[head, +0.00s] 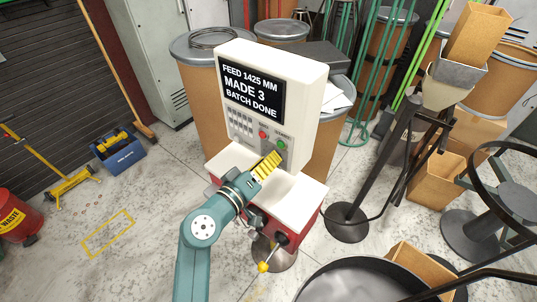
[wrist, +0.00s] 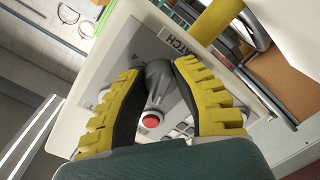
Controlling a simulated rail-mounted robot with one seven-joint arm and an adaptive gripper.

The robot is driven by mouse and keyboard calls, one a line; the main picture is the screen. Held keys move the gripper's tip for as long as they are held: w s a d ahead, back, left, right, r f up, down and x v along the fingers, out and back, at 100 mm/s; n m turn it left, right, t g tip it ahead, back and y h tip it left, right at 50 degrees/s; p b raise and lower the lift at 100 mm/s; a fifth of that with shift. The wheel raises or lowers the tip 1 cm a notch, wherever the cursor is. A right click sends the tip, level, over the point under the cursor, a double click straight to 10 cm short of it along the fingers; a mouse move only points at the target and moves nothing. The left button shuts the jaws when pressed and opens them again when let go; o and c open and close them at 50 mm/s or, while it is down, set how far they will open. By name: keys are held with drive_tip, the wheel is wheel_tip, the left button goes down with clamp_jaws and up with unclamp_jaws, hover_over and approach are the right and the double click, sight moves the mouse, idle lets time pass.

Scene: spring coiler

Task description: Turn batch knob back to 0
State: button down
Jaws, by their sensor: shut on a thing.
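The batch knob (wrist: 158,78) is a grey knob on a grey panel, with a partly covered label ending in "ATCH" beside it in the wrist view. My gripper (wrist: 160,72), with yellow ribbed fingers and dark pads, is shut on the knob from both sides. In the head view my gripper (head: 268,164) is at the lower front of the white coiler cabinet (head: 303,88), and its fingers hide the knob. The fingers cover most of the dial, so the setting cannot be read. The screen (head: 252,93) reads "FEED 1425 MM, MADE 3, BATCH DONE".
A red button (wrist: 150,121) is close to the fingers. A green button (head: 281,144) and a keypad (head: 241,124) are on the same front. A red base with a white top (head: 300,198) juts out below. A dark round bin (head: 350,282) stands at front right.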

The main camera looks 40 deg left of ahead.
drive_tip(key=n+p, duration=0.4)
drive_tip(key=n, duration=0.3)
drive_tip(key=shift+h, duration=0.4)
drive_tip(key=n+p, duration=0.2)
drive_tip(key=n, duration=0.1)
drive_tip(key=shift+r, duration=0.1)
drive_tip(key=shift+n+p, duration=0.8)
drive_tip(key=shift+n, duration=0.8)
drive_tip(key=c, duration=0.7)
unclamp_jaws()
drive_tip(key=shift+w, duration=0.1)
drive_tip(key=shift+c, duration=0.2)
